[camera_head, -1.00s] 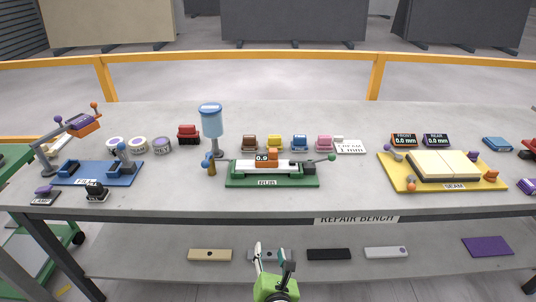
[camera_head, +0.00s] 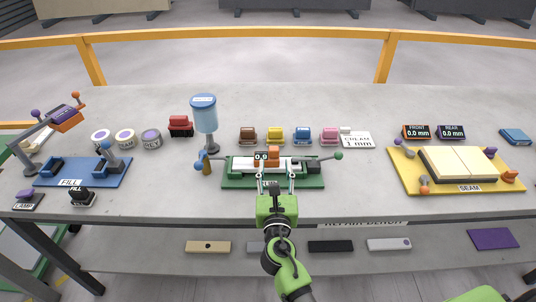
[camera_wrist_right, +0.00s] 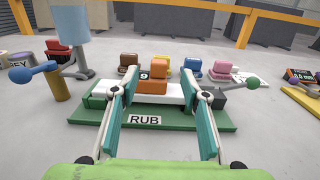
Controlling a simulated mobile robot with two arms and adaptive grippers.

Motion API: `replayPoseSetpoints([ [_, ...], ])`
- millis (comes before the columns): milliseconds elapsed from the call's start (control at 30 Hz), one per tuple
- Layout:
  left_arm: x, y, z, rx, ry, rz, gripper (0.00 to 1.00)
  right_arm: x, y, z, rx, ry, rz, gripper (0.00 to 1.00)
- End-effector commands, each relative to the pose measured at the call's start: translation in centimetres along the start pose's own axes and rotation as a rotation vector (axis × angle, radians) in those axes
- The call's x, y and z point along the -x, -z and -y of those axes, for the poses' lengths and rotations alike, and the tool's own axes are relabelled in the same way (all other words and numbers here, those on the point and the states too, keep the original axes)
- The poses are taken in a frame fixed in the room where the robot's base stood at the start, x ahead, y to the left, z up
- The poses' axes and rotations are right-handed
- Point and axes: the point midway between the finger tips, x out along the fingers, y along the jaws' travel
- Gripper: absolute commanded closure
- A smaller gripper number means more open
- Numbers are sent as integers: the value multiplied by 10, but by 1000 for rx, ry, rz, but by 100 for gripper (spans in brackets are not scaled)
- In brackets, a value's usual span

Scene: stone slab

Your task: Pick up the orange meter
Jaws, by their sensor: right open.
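An orange block (camera_head: 273,155) with a small black number display (camera_head: 260,156) beside it sits on the white bar of the green RUB station (camera_head: 230,181). A FRONT display with orange sides (camera_head: 416,132) stands at the back right, reading 0.0 mm. My right gripper (camera_head: 276,175) is open and empty at the front of the RUB station. In the right wrist view, the orange block (camera_wrist_right: 153,83) shows between the spread fingers of my right gripper (camera_wrist_right: 155,78), beyond their tips or level with them; I cannot tell which. The left gripper is not in view.
A blue cup on a stand (camera_head: 204,112) rises left of the RUB station, near a blue-knobbed lever. Several coloured blocks line up behind it. The yellow SEAM board (camera_head: 400,181) is at right, the blue FILL board (camera_head: 110,178) at left.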

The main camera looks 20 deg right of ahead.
Motion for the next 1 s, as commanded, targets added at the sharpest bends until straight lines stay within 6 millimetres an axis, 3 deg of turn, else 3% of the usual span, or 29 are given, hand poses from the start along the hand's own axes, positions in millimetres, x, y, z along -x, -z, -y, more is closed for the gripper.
replayPoseSetpoints([
  [167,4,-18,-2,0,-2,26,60,-30,0,0,1,1,0,58],
  [267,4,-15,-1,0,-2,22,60,-38,0,0,0,1,-1,58],
  [500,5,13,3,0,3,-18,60,-61,2,-1,-1,1,0,58],
  [700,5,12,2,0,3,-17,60,-87,4,-1,0,1,0,58],
  [1000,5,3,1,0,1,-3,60,-92,5,-1,-1,0,-2,58],
])
